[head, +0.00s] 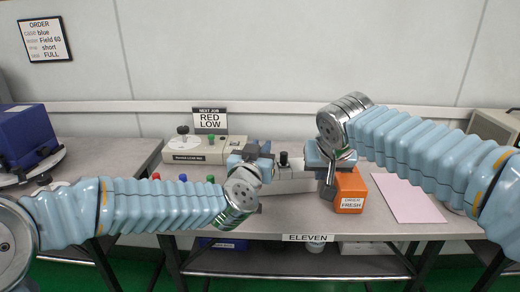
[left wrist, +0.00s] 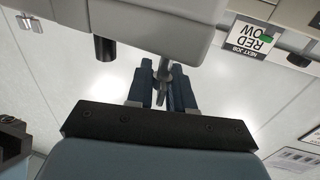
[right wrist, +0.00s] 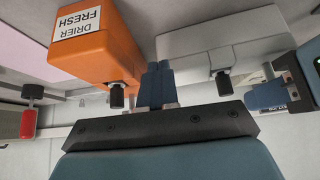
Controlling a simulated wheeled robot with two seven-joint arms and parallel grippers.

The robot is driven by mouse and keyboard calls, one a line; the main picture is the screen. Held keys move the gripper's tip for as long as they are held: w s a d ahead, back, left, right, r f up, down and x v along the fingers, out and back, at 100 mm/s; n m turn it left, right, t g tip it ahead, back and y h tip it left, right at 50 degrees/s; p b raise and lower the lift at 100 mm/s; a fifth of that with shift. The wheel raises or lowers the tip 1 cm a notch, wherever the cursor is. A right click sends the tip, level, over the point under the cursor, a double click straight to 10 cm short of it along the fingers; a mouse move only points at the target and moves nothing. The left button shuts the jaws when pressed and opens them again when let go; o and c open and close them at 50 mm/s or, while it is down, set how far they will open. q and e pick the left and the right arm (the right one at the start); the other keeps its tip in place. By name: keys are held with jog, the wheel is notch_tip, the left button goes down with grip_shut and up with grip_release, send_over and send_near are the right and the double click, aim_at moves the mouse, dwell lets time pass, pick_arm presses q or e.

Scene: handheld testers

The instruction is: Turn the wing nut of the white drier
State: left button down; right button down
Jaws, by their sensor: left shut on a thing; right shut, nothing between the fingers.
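The white drier (head: 285,187) lies on the table in the middle of the head view, partly hidden by my left gripper. Its pale body and a black knob fill the top of the left wrist view (left wrist: 150,18), and it also shows in the right wrist view (right wrist: 215,38). My left gripper (head: 255,150) is at the drier's left end. In the left wrist view its blue fingers (left wrist: 164,85) are shut on a grey metal piece, apparently the wing nut (left wrist: 163,72). My right gripper (head: 327,165) is shut and empty, between the white drier and the orange drier.
The orange drier (head: 350,192), labelled DRIER FRESH, stands right beside my right gripper. A cream tester (head: 205,152) and a RED LOW sign (head: 210,119) stand behind my left arm. A pink sheet (head: 408,198) lies flat at the right. Small coloured knobs show near my left forearm.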

pick_arm(q)
jog(key=c, duration=1.1)
grip_release()
pick_arm(e)
jog(key=c, duration=1.3)
grip_release()
pick_arm(q)
jog(key=s, duration=0.4)
jog(key=s+a, duration=0.1)
jog(key=s, duration=0.3)
jog(key=s+a, duration=0.1)
jog(key=s, duration=0.2)
jog(key=shift+s+a+f, duration=0.1)
jog(key=shift+s+a, duration=0.05)
jog(key=shift+s, duration=0.25)
